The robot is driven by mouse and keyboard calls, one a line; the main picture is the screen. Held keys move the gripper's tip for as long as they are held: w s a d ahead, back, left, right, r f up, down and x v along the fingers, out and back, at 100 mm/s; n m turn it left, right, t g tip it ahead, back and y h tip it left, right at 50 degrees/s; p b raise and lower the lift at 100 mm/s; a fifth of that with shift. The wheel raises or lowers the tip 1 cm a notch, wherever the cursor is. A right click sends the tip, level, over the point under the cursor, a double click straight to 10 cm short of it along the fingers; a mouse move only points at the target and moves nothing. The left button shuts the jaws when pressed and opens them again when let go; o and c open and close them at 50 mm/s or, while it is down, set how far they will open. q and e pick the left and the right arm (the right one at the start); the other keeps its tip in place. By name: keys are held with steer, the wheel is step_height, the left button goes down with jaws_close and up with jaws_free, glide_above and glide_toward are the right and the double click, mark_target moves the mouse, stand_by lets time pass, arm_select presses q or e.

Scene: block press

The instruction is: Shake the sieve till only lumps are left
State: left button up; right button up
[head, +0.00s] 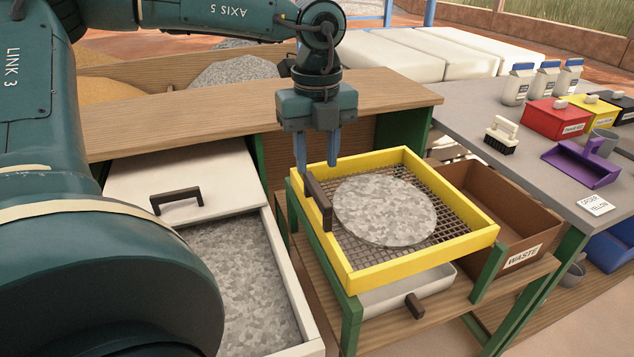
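The sieve (478,247) is a yellow square frame with a wire mesh, resting on a green-legged wooden stand. A round, flat heap of grey speckled material (385,211) covers the middle of the mesh; I cannot make out separate lumps in it. A dark brown handle (319,203) is on the sieve's left side. My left gripper (317,168) points down at the sieve's back left corner, just above the handle. Its two blue fingers are apart, with nothing seen between them. Whether they touch the frame or handle is unclear. My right gripper is out of view.
A pale tray (381,301) with a brown handle sits under the sieve. A brown WASTE bin (540,229) stands right of it. A white bin (284,282) of grey material lies left. The grey table (470,120) holds a brush (501,135), a purple dustpan (585,163) and coloured boxes.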

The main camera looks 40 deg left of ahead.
mark_target(317, 187)
arm_select(q)
steer(key=shift+f, duration=2.75)
steer(key=shift+c, duration=0.5)
jaws_close()
